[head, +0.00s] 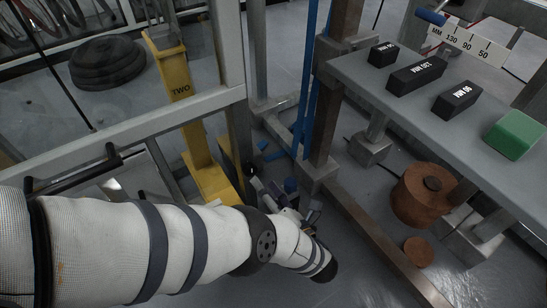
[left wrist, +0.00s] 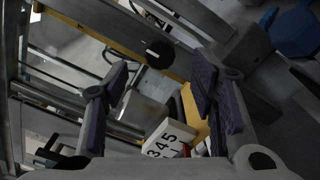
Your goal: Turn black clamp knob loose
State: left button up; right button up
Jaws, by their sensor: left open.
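A round black knob (left wrist: 160,53) shows in the left wrist view, on or in front of a yellow bar, ahead of my left gripper and between the directions of its fingers. In the head view my left gripper (head: 272,186) is low beside the yellow post (head: 187,105), mostly hidden behind my own arm. In the left wrist view my left gripper (left wrist: 161,84) is open, its two dark ridged fingers wide apart with nothing between the tips. The knob appears apart from both fingers. My right gripper is not in view.
A white plate with numbers (left wrist: 168,138) lies low in the left wrist view. A grey shelf (head: 350,72) at right holds black blocks (head: 416,75) and a green block (head: 515,134). Brown cylinder (head: 420,198) stands below it. Steel frame posts and blue bars (head: 311,75) crowd the arm.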

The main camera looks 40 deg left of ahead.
pick_arm(q)
jog(key=v, duration=0.7)
jog(key=shift+r, duration=0.1)
